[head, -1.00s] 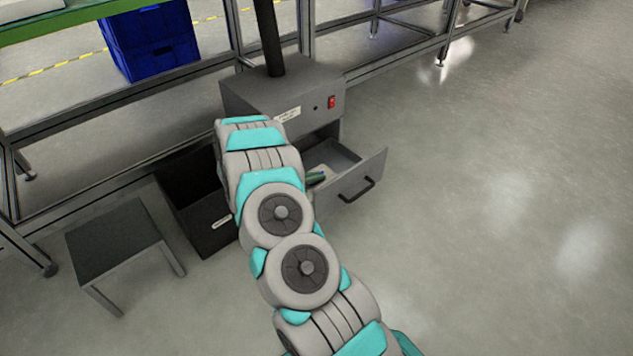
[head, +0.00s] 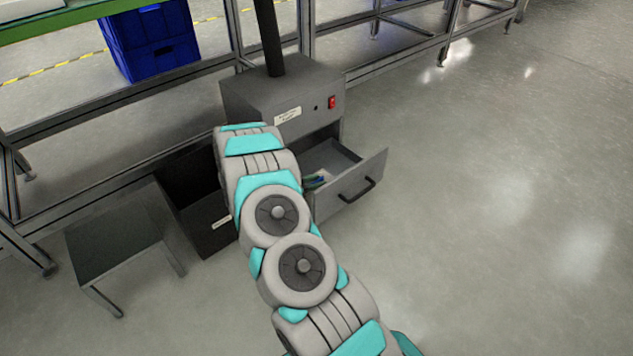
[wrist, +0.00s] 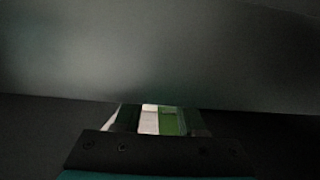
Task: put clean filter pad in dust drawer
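The dust drawer (head: 352,184) is pulled out of the grey box and open at the top. A small green and white item (head: 316,180) shows at its left inner side, partly hidden by my arm; I cannot tell whether it is the clean filter pad. In the wrist view, my gripper (wrist: 160,112) is at the bottom of the dark picture. White and green strips (wrist: 160,121) show between its fingers; I cannot tell if they are gripped. A large grey surface (wrist: 150,50) fills the view above.
The grey box (head: 290,95) has a red switch and a dark pipe on top. A dark open bin (head: 210,235) stands left of the drawer, beside a small dark table (head: 115,240). Blue crates (head: 155,45) stand behind the frame. The floor at right is clear.

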